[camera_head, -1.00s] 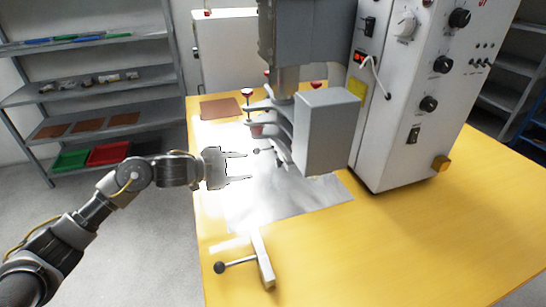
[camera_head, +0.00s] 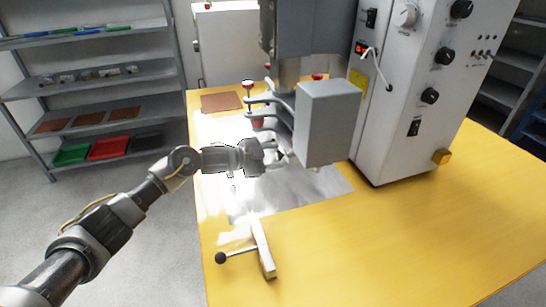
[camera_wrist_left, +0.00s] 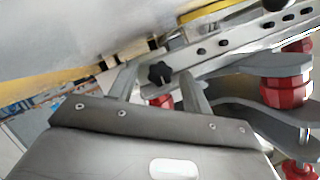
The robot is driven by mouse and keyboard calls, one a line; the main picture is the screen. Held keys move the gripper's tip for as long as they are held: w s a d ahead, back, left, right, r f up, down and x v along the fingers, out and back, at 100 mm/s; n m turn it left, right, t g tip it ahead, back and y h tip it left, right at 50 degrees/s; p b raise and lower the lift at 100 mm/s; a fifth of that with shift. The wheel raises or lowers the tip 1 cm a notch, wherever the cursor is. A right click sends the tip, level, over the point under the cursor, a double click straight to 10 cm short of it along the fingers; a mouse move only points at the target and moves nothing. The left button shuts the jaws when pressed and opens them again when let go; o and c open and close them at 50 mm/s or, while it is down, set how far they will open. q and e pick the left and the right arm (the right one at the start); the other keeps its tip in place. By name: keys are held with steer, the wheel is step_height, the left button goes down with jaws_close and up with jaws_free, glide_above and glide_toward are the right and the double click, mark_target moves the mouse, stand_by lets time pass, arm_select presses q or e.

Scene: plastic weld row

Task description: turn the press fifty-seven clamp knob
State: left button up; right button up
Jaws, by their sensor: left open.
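A black star-shaped clamp knob (camera_wrist_left: 160,74) shows in the left wrist view on a grey metal bar with round holes (camera_wrist_left: 215,47). My left gripper (camera_wrist_left: 158,71) is open, with one finger on each side of the knob in that picture. I cannot tell whether the fingers touch it. In the head view my left gripper (camera_head: 274,160) is at the left side of the press (camera_head: 327,125), beside its grey clamp arms (camera_head: 270,113). The knob cannot be made out there. My right gripper is not in view.
Red grips (camera_wrist_left: 284,92) sit close to the right of my fingers in the wrist view. A white control cabinet (camera_head: 403,110) stands right of the press. A T-shaped metal part with a black ball (camera_head: 220,258) lies near the front. The yellow table (camera_head: 390,245) is clear at front right.

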arm_select(q)
steer(key=c, duration=1)
steer(key=shift+o, duration=0.2)
steer(key=shift+f, duration=0.1)
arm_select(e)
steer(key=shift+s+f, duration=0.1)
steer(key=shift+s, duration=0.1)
arm_select(q)
steer(key=shift+s+f+m+t+b, duration=0.1)
steer(key=shift+f+m+t+b, duration=0.1)
steer(key=shift+m+t+b, duration=0.5)
steer(key=m+t+b, duration=0.1)
steer(key=m+b, duration=0.2)
steer(key=b, duration=0.1)
steer(key=shift+m, duration=0.4)
steer(key=shift+t, duration=0.4)
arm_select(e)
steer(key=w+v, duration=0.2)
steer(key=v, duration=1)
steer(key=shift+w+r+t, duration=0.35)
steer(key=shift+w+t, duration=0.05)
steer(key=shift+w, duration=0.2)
